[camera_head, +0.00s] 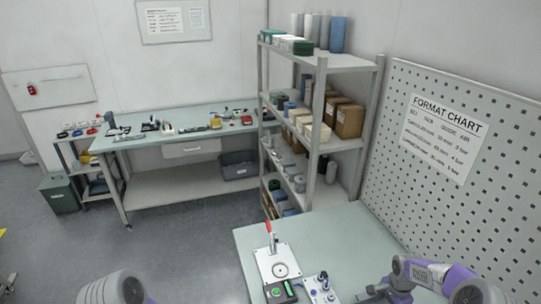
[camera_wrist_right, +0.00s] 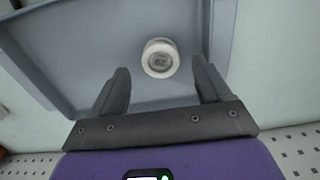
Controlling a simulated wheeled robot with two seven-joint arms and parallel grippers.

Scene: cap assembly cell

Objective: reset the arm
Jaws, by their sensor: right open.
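My right gripper (camera_wrist_right: 160,68) is open in the right wrist view, with its two dark fingers apart and nothing between them held. A white round cap-like piece (camera_wrist_right: 160,58) with a grey centre lies in a grey-blue tray (camera_wrist_right: 60,50), in line with the gap between the fingertips. I cannot tell how far below the fingers it is. Part of my left arm shows at the bottom left, but the left gripper is out of view.
On the near bench stand a plate fixture with a red-handled clamp (camera_head: 279,262), a box with a green button (camera_head: 280,291) and a block with knobs (camera_head: 319,289). A pegboard (camera_head: 470,170) rises at the right. A loaded shelf (camera_head: 318,115) stands behind. The bench's middle is clear.

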